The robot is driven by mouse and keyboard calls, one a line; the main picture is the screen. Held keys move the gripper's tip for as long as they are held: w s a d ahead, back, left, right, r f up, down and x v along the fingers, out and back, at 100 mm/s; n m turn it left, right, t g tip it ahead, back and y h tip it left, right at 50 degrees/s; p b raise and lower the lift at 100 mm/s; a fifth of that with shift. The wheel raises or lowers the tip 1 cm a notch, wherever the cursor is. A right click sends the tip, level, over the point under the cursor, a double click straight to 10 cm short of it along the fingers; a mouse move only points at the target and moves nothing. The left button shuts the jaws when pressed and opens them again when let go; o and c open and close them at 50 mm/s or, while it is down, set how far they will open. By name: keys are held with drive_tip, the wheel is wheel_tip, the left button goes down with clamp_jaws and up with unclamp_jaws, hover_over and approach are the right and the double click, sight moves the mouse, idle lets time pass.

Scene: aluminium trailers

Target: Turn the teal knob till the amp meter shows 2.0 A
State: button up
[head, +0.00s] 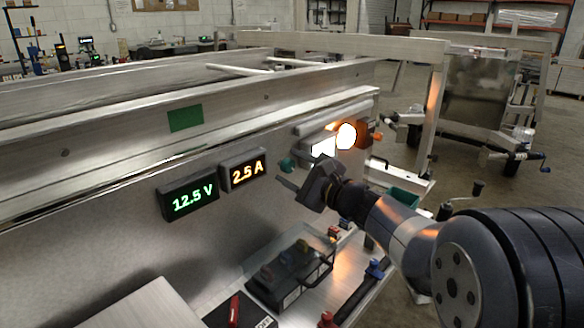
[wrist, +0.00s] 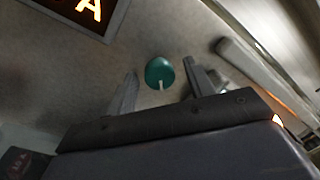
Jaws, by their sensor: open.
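The teal knob (wrist: 159,72) is on the metal panel, with a pale pointer mark towards the bottom of the wrist view. In the head view the knob (head: 287,165) shows just left of my gripper. My gripper (head: 284,182) is open, its fingers pointing at the panel. In the wrist view the fingers of my gripper (wrist: 163,80) stand to either side of the knob, apart from it as far as I can tell. The amp meter (head: 243,171) has orange digits reading 2.5 A. Only its "A" corner (wrist: 92,10) shows in the wrist view.
A green voltmeter (head: 188,197) reads 12.5 V left of the amp meter. A lit lamp (head: 346,136) sits on the panel to the right. Below my gripper, a dark battery-like box (head: 290,272) with a handle stands on a metal ledge. A green patch (head: 185,118) is higher up.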

drive_tip(key=v, duration=1)
drive_tip(key=x, duration=1)
drive_tip(key=shift+w+a, duration=0.15)
drive_tip(key=shift+a, duration=0.1)
drive_tip(key=shift+w+r+p, duration=0.1)
drive_tip(key=shift+p, duration=0.25)
drive_tip(key=shift+f+b, duration=0.2)
drive_tip(key=shift+b, duration=0.15)
